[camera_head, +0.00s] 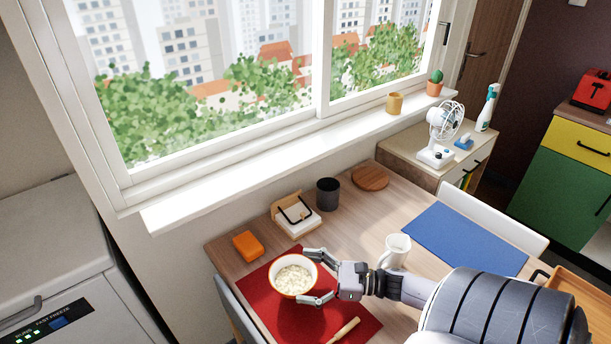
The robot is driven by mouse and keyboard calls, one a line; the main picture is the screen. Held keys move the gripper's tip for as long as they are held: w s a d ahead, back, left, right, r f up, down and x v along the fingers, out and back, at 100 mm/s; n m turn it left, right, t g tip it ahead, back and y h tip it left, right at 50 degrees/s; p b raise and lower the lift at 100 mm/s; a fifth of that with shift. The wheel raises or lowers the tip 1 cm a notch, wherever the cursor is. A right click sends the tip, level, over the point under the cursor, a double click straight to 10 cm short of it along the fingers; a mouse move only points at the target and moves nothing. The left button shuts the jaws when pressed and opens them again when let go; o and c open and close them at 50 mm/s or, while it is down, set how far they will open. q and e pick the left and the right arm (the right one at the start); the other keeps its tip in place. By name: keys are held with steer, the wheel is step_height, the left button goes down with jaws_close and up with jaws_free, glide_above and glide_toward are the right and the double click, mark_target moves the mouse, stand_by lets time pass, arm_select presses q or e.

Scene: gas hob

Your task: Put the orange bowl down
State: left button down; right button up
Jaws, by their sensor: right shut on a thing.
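The orange bowl (294,277) has an orange rim and outside and holds something pale and crumbly. It shows at the lower middle of the head view, over the red placemat (258,308) on the wooden table. My right gripper (316,277) comes from the right with its fingers on both sides of the bowl, shut on it. The bowl looks upright. I cannot tell whether its base touches the placemat. My left gripper is not in view.
A wooden-handled utensil (345,331) lies on the placemat's front part. A white mug (396,249), a blue placemat (463,240), a napkin holder (297,216), a dark cup (327,194) and an orange block (248,246) are on the table. Chairs stand at its edges.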

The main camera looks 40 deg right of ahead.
steer(key=shift+f, duration=1.2)
steer(key=o, duration=1)
steer(key=shift+f+b, duration=0.1)
steer(key=shift+b, duration=0.2)
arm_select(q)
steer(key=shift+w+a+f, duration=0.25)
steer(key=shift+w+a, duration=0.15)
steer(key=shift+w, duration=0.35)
arm_select(e)
steer(key=shift+o, duration=0.9)
